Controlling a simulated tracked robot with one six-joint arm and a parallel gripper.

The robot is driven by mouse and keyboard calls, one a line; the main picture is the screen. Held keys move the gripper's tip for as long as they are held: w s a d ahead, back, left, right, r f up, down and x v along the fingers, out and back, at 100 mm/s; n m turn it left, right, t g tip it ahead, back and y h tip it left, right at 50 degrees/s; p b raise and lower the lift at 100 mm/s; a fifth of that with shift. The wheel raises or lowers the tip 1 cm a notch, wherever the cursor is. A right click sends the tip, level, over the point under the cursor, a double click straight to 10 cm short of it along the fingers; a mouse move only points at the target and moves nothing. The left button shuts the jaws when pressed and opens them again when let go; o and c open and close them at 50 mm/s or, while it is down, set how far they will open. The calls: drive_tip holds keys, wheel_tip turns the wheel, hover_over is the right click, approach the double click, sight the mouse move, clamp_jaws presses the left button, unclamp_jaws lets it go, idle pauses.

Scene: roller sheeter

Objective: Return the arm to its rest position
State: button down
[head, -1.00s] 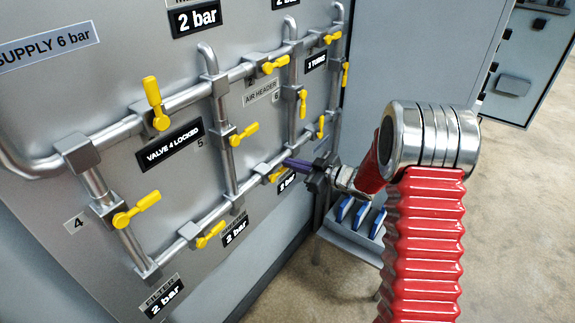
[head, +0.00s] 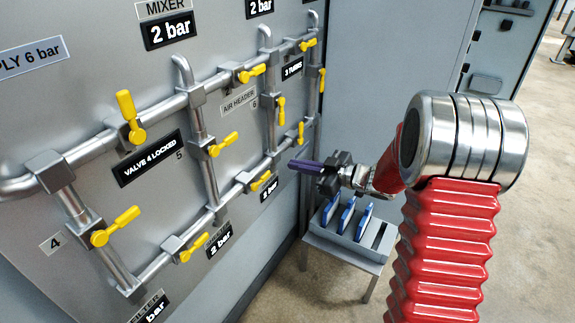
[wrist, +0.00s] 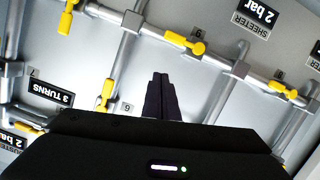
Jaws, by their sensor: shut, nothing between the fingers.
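My gripper (head: 306,165) is at the end of my red arm, with its dark purple fingers pointing left toward the pipe panel. It is shut and empty. In the head view it stands in front of the lower right of the panel and looks apart from the valves. In the wrist view the closed fingers (wrist: 160,95) point at the grey panel, with yellow valve handles around them and none between them.
Pipes with several yellow valve handles (head: 222,144) cover the grey panel (head: 100,75). A small grey stand (head: 345,248) holding blue items (head: 347,215) is below my gripper. A grey cabinet (head: 400,60) stands behind. Open floor (head: 535,180) lies at right.

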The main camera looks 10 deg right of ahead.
drive_tip(key=shift+s+d+r, duration=0.1)
drive_tip(key=shift+s+d, duration=0.1)
drive_tip(key=shift+d, duration=0.05)
idle(0.3)
